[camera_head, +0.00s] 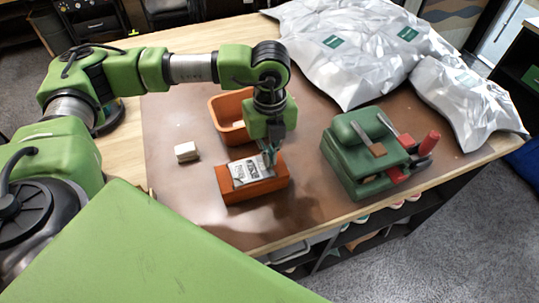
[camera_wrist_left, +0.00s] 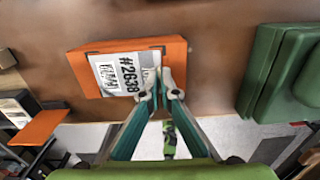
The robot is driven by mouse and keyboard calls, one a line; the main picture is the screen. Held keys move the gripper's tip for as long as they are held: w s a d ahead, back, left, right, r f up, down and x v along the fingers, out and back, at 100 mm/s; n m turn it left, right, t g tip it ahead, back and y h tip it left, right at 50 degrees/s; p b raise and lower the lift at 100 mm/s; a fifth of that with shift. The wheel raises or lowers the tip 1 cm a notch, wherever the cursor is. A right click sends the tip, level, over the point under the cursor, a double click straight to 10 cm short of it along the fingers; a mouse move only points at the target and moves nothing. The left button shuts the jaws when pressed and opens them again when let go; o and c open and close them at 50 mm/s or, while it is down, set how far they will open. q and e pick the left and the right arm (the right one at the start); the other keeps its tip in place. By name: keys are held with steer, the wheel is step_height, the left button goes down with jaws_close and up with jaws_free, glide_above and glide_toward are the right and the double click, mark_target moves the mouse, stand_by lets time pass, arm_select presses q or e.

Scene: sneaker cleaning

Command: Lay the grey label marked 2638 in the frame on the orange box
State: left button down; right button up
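The orange box (camera_head: 255,189) lies on the brown mat in the head view, and in the left wrist view (camera_wrist_left: 174,50). The grey label (camera_head: 247,170) with the print "#2638" and a barcode is over the box's top, slightly askew; it also shows in the left wrist view (camera_wrist_left: 112,72). Dark corner marks of the frame (camera_wrist_left: 162,49) show at the label's edge. My left gripper (camera_head: 267,160) points down at the label's right end. Its fingertips (camera_wrist_left: 160,88) are close together with the label's edge between them. Whether the label lies fully flat is unclear. My right gripper is out of view.
An open orange bin (camera_head: 229,108) stands just behind the box. A small pale block (camera_head: 187,151) lies to the left. A green fixture (camera_head: 346,165) with red handles stands to the right. Silvery bags (camera_head: 345,60) fill the back right. The mat's front is clear.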

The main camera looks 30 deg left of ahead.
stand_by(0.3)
arm_select(q)
steer(key=c, duration=2.2)
jaws_free()
